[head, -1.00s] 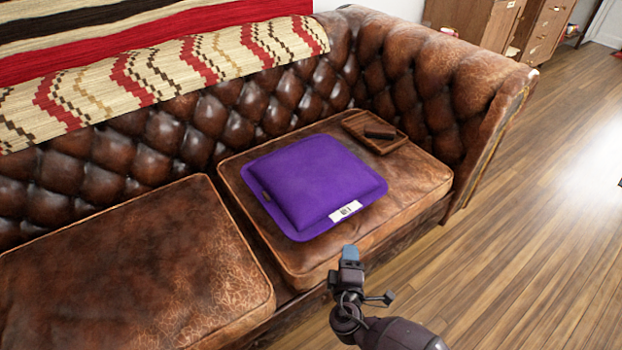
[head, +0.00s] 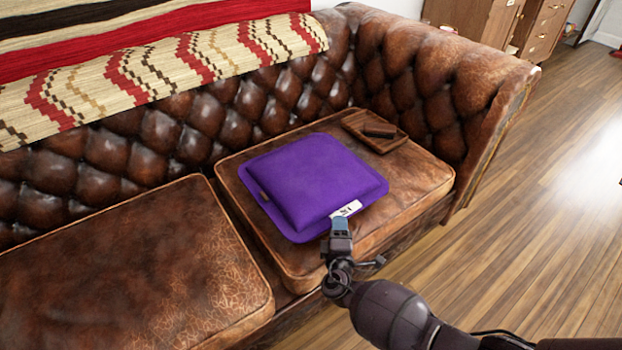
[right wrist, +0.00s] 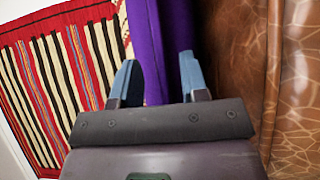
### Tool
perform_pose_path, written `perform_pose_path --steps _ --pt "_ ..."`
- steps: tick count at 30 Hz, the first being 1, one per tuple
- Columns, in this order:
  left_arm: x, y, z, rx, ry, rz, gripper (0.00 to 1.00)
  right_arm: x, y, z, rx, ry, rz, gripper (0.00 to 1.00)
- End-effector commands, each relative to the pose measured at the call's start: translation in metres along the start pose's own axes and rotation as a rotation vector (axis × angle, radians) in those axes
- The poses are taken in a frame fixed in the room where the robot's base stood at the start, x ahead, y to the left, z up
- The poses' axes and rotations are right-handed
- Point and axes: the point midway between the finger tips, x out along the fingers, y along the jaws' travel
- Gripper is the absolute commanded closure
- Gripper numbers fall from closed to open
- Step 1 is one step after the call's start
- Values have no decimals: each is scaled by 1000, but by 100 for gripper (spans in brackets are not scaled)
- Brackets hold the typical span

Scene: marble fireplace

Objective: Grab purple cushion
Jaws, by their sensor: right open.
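The purple cushion (head: 312,180) lies flat on the right seat of the brown leather sofa, with a white label on its front edge. My right gripper (head: 341,222) is at that front edge, just by the label. In the right wrist view the two blue fingertips (right wrist: 158,78) are apart, and the cushion's purple edge (right wrist: 146,45) shows between and beyond them. I cannot tell whether the fingers touch the cushion. My left gripper is not in view.
A brown wooden tray (head: 376,132) with a dark object on it sits behind the cushion to the right. The tufted sofa armrest (head: 430,90) rises at the right. The left sofa seat (head: 130,270) is bare. A striped blanket (head: 160,65) drapes over the backrest.

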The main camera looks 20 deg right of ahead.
Motion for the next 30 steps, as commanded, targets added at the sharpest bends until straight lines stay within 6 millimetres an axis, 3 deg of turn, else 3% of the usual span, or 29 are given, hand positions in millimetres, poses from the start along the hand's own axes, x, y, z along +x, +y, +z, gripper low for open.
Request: perform_pose_path --steps 6,14,22,30 --pt "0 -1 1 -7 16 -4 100 22 -2 1 -1 0 -3 60" --pt "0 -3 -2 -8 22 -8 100 24 0 1 0 0 -1 60" --pt "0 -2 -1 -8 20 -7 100 24 0 0 0 0 -1 99" --pt "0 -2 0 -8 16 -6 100 24 1 0 2 0 2 100"
